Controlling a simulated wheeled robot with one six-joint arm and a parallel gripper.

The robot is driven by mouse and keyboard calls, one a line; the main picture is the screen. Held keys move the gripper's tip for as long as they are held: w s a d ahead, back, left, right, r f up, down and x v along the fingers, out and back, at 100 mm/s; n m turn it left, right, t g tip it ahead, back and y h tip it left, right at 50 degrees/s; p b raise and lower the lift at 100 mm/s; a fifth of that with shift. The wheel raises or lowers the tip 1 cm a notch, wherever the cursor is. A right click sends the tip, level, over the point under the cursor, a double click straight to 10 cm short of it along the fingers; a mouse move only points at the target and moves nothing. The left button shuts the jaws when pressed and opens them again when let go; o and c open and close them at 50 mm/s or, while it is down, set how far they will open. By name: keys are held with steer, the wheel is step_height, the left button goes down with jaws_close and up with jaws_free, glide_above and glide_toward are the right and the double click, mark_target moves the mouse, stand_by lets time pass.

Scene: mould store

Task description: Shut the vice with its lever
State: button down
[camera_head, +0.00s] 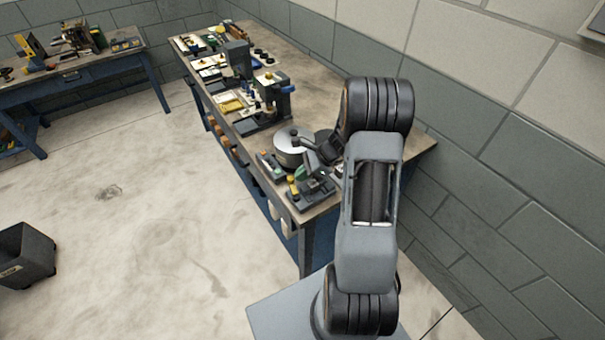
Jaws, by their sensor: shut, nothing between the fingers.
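A small grey device that looks like the vice (314,190) sits at the near end of the long bench, with a green piece at its left side. Its lever and the gap between its jaws are too small to make out. My gripper (311,160) is at the end of my arm, just above and behind this device. It is shut and empty. I cannot tell whether it touches the vice or its lever. My arm and wrist hide part of the bench top to the right of the vice.
A round metal drum (289,150) with a dark knob stands close behind the vice, left of my gripper. Blue-and-grey machines (264,105) and trays fill the long bench (309,64) farther back. A dark bin (27,253) stands on the open floor at left. The block wall bounds the right.

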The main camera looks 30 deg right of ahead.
steer(key=shift+w+a+n+g, duration=0.2)
steer(key=shift+a+n+g, duration=0.05)
steer(key=shift+n+g, duration=0.3)
steer(key=shift+w+a+n+g, duration=0.35)
steer(key=shift+n+g, duration=0.2)
steer(key=shift+n, duration=0.3)
steer(key=shift+w+a+b, duration=0.2)
steer(key=shift+a, duration=0.55)
steer(key=shift+w+a+b, duration=0.15)
steer(key=shift+a, duration=0.6)
steer(key=shift+a+n+g, duration=0.3)
steer(key=shift+n+g, duration=0.2)
steer(key=shift+n, duration=0.2)
steer(key=shift+w+d+r+p, duration=0.1)
steer(key=shift+d+r+p, duration=0.05)
steer(key=shift+r+p, duration=0.25)
steer(key=w+d+r+p, duration=0.1)
steer(key=r, duration=0.1)
steer(key=w+d+r+p, duration=0.1)
steer(key=d, duration=0.1)
steer(key=w+d+r+p, duration=0.1)
steer(key=r+p, duration=0.1)
steer(key=shift+d+r, duration=0.3)
steer(key=shift+w+d+r+p, duration=0.25)
steer(key=shift+d+r+p, duration=0.1)
steer(key=shift+d+r, duration=0.15)
steer(key=shift+f, duration=0.1)
